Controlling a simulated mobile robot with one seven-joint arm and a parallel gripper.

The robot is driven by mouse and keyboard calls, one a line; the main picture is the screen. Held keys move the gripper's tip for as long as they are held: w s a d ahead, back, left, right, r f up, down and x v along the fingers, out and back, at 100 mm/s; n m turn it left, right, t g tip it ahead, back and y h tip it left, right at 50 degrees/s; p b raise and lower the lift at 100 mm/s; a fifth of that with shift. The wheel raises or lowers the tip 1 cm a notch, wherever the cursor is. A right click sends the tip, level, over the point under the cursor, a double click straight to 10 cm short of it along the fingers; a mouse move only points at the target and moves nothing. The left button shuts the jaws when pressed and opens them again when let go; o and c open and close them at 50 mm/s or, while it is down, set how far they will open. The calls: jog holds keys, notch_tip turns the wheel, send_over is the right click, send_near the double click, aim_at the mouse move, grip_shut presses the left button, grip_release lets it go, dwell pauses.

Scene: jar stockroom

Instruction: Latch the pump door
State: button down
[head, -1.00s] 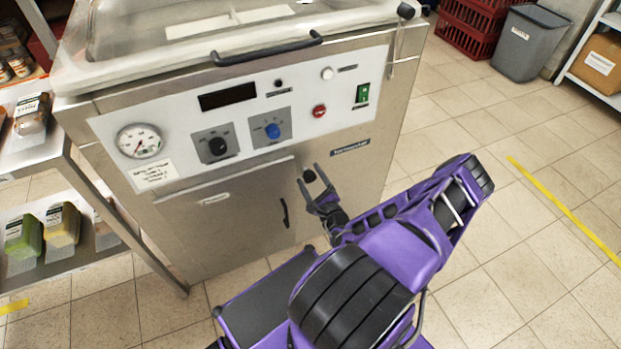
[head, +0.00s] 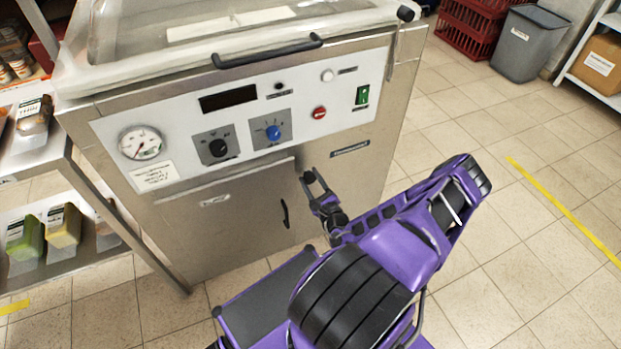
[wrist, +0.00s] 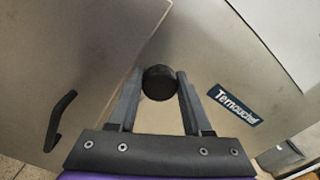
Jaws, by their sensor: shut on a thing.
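The pump door (head: 225,230) is the steel panel low on the front of the machine, with a black handle (head: 285,213) near its right edge. The handle also shows at the left of the wrist view (wrist: 59,120). The door lies against the cabinet front; I cannot tell if it is fully flush. A round black latch knob (wrist: 159,83) sits just right of the door's upper right corner. My gripper (head: 310,178) is shut on this knob, one finger on each side.
Above the door is a control panel with a gauge (head: 141,143), a black dial (head: 217,148), a blue dial (head: 273,132) and a red button (head: 319,113). A steel shelf (head: 75,262) with food packs stands close on the left. The floor (head: 480,225) to the right is clear.

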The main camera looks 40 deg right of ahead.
jog(key=m, duration=0.4)
jog(key=shift+m+p, duration=0.3)
jog(key=shift+p, duration=0.05)
jog(key=m, duration=0.3)
jog(key=shift+d+f+m, duration=0.1)
jog(key=shift+m, duration=0.2)
jog(key=m, duration=0.4)
jog(key=shift+m, duration=2.1)
jog(key=shift+c, duration=1.7)
grip_release()
